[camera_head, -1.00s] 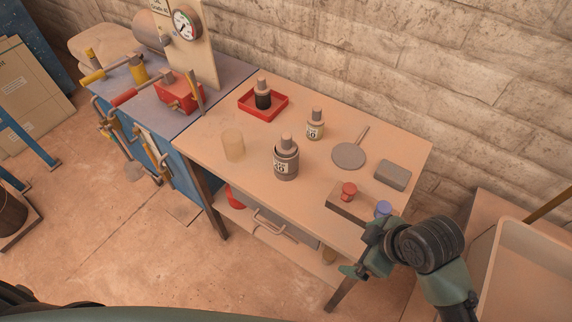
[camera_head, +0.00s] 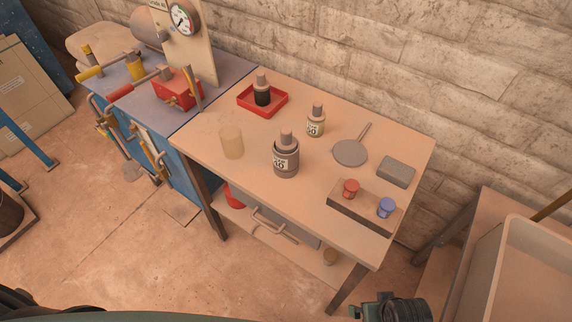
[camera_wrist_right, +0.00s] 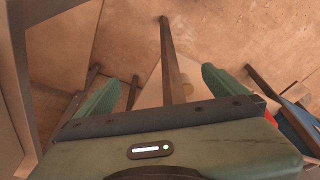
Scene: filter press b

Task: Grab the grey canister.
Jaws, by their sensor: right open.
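The grey canister (camera_head: 286,160) stands upright on the wooden table, left of the table's middle, with a pale label and a grey cap. My right arm shows only at the bottom right edge of the head view, off the table's front right corner and well apart from the canister. In the right wrist view my right gripper (camera_wrist_right: 166,92) is open, its two green fingers wide apart with nothing held between them. The canister is not visible in that view. My left gripper is not in view.
A beige bottle (camera_head: 316,124), a translucent cup (camera_head: 231,141) and a red tray (camera_head: 279,105) with a dark bottle stand around the canister. A block (camera_head: 347,211) with red and blue knobs lies near the right front edge. A table leg (camera_wrist_right: 170,60) shows below my gripper.

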